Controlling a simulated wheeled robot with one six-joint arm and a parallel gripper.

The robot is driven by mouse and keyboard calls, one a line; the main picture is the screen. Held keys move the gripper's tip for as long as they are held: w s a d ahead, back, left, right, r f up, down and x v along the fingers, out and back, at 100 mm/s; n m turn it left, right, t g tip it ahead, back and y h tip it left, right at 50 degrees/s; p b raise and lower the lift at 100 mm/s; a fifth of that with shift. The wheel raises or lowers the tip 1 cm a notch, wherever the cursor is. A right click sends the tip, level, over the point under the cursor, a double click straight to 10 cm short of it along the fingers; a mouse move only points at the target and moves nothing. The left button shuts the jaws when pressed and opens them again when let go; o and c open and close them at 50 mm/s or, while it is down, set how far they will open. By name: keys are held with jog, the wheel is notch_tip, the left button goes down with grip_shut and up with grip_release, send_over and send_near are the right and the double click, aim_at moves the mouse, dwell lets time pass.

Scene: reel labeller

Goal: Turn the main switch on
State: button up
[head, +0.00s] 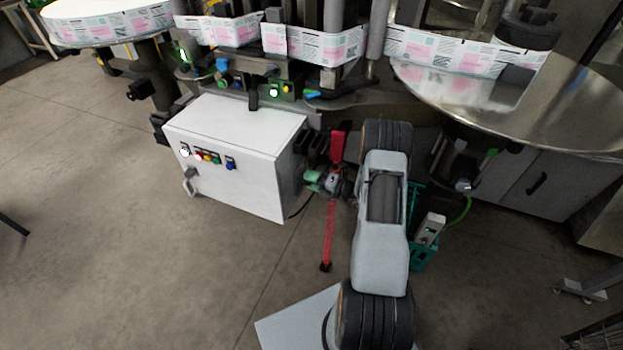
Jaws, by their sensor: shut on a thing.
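The white control cabinet (235,130) stands under the labelling machine. My gripper (314,181) is at its right side face, low beside my grey forearm. The jaws are shut on a small part at that side, which I take to be the main switch. The switch itself is hidden by the jaws and the cabinet edge, so its position cannot be read. A pale green piece shows at the jaw tips.
The cabinet front has a row of coloured buttons (207,157) and a handle (190,182). A red upright part (338,146) and a red lattice strip (329,232) are close to my gripper. A round steel table (500,105) overhangs at right.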

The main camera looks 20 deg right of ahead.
dwell(0.5)
jog(key=o, duration=0.9)
jog(key=v, duration=1.4)
jog(key=shift+w+b, duration=0.1)
jog(key=shift+b, duration=0.25)
